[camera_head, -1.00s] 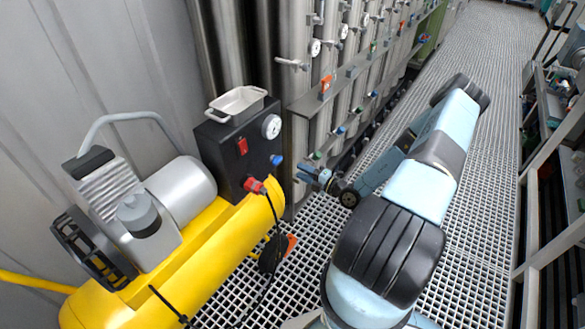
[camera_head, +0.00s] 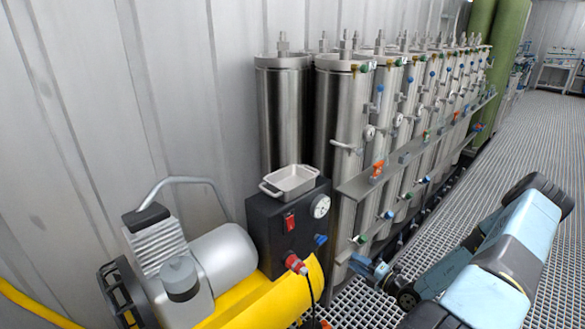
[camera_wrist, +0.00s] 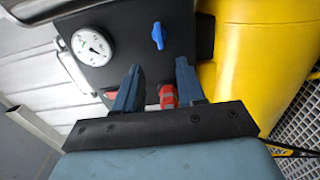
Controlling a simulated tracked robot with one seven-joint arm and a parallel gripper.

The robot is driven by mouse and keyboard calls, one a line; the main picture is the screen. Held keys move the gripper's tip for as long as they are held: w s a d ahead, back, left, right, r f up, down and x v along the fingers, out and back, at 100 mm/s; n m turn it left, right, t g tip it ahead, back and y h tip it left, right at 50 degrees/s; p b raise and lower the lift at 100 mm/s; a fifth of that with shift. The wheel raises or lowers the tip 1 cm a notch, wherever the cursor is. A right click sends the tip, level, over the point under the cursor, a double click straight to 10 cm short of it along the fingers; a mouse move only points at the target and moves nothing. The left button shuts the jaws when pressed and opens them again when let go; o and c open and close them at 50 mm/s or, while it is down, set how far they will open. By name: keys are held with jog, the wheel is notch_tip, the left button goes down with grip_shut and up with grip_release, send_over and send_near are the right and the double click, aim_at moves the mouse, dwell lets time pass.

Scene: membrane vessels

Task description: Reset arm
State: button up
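My gripper (camera_head: 370,268) shows in the head view, in front of the lower part of the steel vessels and right of the black control box (camera_head: 290,228). In the wrist view my gripper (camera_wrist: 158,82) has its two dark blue fingers apart, with nothing held between them. Beyond the fingers the wrist view shows the box's gauge (camera_wrist: 91,46), a blue valve handle (camera_wrist: 158,36) and a red connector (camera_wrist: 168,96). The connector appears in line with the gap between the fingers; the distance to it is hard to judge. My arm is folded at the lower right of the head view.
A yellow compressor tank (camera_head: 262,304) stands at lower left, with a metal tray (camera_head: 290,181) on the control box. A row of steel vessels (camera_head: 340,115) with valves runs along the wall. The grated floor (camera_head: 520,140) is open to the right.

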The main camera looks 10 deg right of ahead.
jog(key=s+a+r+n+g, duration=0.25)
jog(key=r+n+g, duration=0.25)
jog(key=r+n, duration=0.45)
jog(key=s+a+r+n+g, duration=0.2)
jog(key=a+r+n+g, duration=0.25)
jog(key=r+n, duration=0.5)
jog(key=s+a+r+n+g, duration=0.25)
jog(key=r+n+g, duration=0.25)
jog(key=r+n, duration=0.5)
jog(key=s+r+n+t+h, duration=0.2)
jog(key=s+r+n+h, duration=0.3)
jog(key=s+r+n, duration=0.4)
jog(key=s+r+n+t+h, duration=0.3)
jog(key=s+r+n+h, duration=0.2)
jog(key=r, duration=0.9)
jog(key=s+n, duration=0.3)
jog(key=s, duration=0.1)
jog(key=shift+s+a+r+n+h, duration=0.2)
jog(key=shift+a+r+n+h, duration=0.1)
jog(key=shift+n, duration=0.1)
